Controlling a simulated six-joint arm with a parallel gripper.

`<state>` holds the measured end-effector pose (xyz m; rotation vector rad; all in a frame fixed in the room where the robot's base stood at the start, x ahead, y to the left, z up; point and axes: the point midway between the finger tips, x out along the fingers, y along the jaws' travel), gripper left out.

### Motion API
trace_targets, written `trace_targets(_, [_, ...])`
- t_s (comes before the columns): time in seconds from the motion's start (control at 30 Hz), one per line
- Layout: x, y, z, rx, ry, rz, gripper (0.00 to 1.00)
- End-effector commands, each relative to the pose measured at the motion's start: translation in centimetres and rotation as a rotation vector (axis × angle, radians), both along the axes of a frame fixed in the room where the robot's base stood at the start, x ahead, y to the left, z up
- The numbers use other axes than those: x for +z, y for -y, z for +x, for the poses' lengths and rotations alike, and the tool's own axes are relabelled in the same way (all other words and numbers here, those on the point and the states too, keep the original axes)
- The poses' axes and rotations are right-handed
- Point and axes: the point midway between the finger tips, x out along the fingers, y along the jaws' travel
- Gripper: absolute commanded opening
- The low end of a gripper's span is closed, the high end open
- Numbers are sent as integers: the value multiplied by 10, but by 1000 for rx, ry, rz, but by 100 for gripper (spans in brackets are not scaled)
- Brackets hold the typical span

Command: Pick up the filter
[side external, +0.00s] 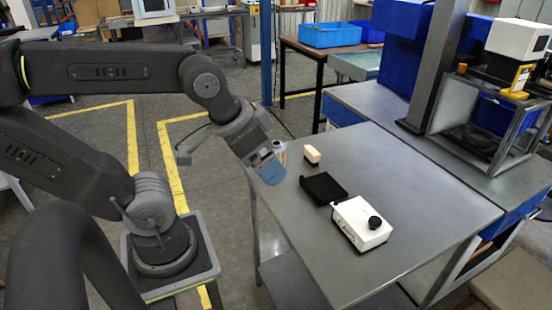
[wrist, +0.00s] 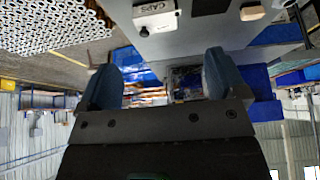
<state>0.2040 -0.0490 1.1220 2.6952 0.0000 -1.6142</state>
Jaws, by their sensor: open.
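No thing is clearly marked as the filter. A small pale cylinder-like thing (side external: 280,150) shows just behind my gripper at the table's left edge, partly hidden; I cannot tell whether it is the filter. A small cream block (side external: 312,154) with a dark lower part sits on the table to the right; it also shows at the top of the wrist view (wrist: 252,13). My gripper (side external: 268,169) is above the table's left edge, tilted down, apart from the block. In the wrist view its two blue fingers (wrist: 161,80) are spread with nothing held between them.
A black tray-like piece (side external: 323,188) and a white box with lettering and a black knob (side external: 361,222) stand on the grey table (side external: 420,190). A clear-walled machine (side external: 485,120) stands at the back right. The table's right half is clear.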

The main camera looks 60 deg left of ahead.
Motion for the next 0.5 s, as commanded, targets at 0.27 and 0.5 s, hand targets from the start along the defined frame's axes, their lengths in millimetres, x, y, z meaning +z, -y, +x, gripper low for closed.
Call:
trace_targets(0.27, [0, 0, 0, 1, 0, 0, 98])
trace_targets(0.5, [0, -31, 37, 182, -30, -4, 98])
